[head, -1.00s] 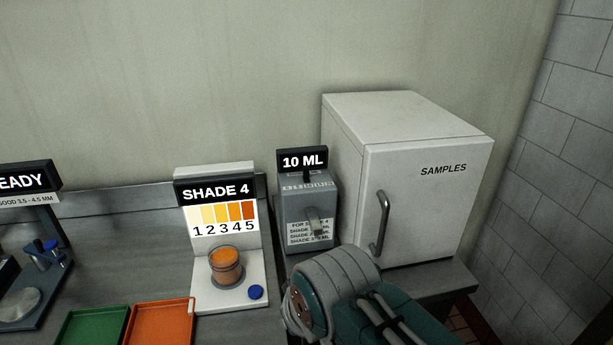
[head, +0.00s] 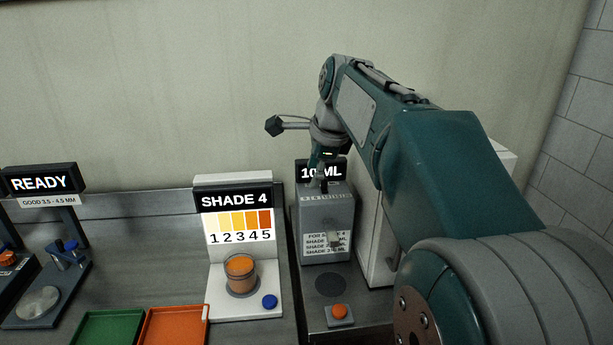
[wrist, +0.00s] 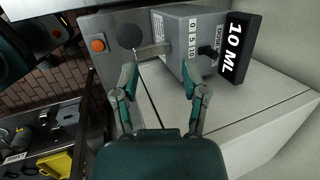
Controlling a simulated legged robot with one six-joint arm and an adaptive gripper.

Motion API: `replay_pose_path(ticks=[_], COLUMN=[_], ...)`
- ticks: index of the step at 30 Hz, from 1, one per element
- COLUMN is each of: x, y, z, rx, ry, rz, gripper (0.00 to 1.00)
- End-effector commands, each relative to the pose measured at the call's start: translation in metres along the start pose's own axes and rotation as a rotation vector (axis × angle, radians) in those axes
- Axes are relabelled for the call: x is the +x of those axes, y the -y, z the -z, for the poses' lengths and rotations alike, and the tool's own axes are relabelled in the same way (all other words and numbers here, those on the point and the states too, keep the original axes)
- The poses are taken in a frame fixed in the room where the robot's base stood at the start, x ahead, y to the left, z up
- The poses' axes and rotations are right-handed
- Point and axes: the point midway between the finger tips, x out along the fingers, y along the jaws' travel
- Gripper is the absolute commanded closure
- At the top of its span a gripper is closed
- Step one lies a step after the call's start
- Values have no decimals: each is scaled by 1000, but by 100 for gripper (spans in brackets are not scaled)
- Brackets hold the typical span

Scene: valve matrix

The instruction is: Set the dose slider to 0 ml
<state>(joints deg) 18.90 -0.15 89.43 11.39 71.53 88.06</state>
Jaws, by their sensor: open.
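The grey dose dispenser (head: 327,222) has a display (head: 336,170) reading 10 ML, partly covered by my gripper in the head view. In the wrist view the dispenser (wrist: 176,22) shows a scale marked 0, 5 and 10 (wrist: 192,37). The black slider knob (wrist: 207,51) sits level with the 10 mark. My gripper (wrist: 158,70) is open with nothing between its fingers. In the head view my gripper (head: 317,178) is over the top of the dispenser. In the wrist view the knob lies just past the right finger; I see no contact.
The white samples cabinet (head: 375,240) stands right of the dispenser, mostly behind my arm. An orange button (head: 339,311) is in front. To the left are the shade 4 stand (head: 233,200) with an orange-filled jar (head: 240,274), a blue button (head: 269,301), and green (head: 110,328) and orange trays (head: 175,327).

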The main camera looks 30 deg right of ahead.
Motion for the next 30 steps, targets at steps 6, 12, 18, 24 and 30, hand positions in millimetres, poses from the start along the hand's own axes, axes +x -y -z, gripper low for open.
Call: replay_pose_path(ticks=[6,12,18,24,30], x=[11,21,26,49,87], y=[57,92,102,101,99], z=[34,63,74,72,70], rx=[439,773,897,899,898], ry=[20,33,39,38,37], rz=[-25,-47,-56,-60,-60], gripper=[43,43,43,43,43])
